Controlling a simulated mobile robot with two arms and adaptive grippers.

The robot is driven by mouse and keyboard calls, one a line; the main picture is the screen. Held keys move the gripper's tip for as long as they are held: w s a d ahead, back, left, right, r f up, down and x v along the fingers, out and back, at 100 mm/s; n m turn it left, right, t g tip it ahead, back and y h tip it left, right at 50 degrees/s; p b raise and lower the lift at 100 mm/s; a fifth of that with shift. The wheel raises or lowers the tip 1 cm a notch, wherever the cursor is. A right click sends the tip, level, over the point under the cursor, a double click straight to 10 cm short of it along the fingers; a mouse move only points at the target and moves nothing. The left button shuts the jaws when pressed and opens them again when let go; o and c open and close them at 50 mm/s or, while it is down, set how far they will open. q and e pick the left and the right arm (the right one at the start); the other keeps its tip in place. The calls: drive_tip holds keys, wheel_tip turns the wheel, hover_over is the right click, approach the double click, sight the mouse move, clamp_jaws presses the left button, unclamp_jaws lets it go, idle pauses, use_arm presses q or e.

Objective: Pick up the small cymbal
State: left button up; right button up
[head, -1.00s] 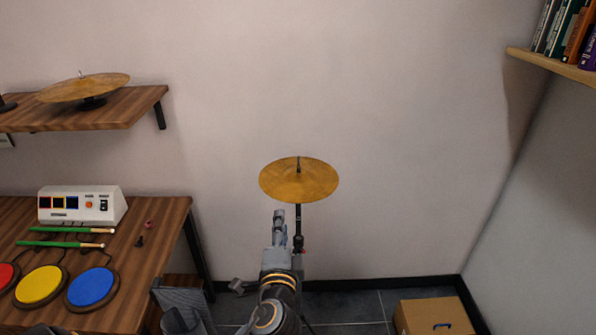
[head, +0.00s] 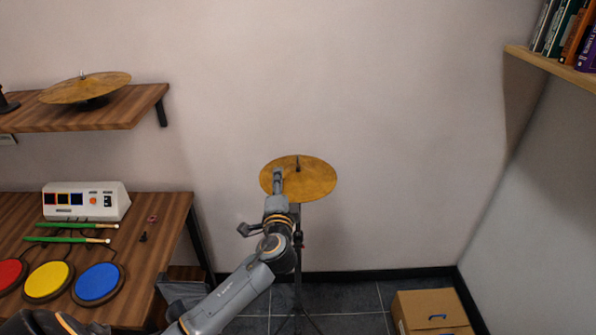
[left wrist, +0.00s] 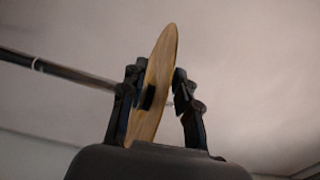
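A round golden cymbal (head: 308,180) sits on a thin dark upright stand (head: 298,240) by the back wall. My left gripper (head: 278,182) reaches to its front left rim in the head view and covers a little of it. In the left wrist view the cymbal (left wrist: 160,75) stands edge-on between the two fingers of the left gripper (left wrist: 158,78). The fingers are apart, one on each side of the disc, and a gap shows on the right side. Another golden cymbal (head: 85,88) lies on a wooden shelf at the left. My right gripper is not in view.
A wooden table (head: 165,215) at left holds a white control box (head: 87,201), green sticks (head: 75,240) and coloured pads (head: 97,283). The wooden shelf (head: 140,105) hangs above it. A cardboard box (head: 430,312) is on the floor at right. A bookshelf (head: 555,68) is at upper right.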

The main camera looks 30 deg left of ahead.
use_arm(q)
drive_tip(key=shift+w+a, duration=0.25)
drive_tip(key=shift+w, duration=0.2)
drive_tip(key=shift+s, duration=0.1)
drive_tip(key=shift+c, duration=0.2)
clamp_jaws()
wheel_tip(320, 180, up, 10)
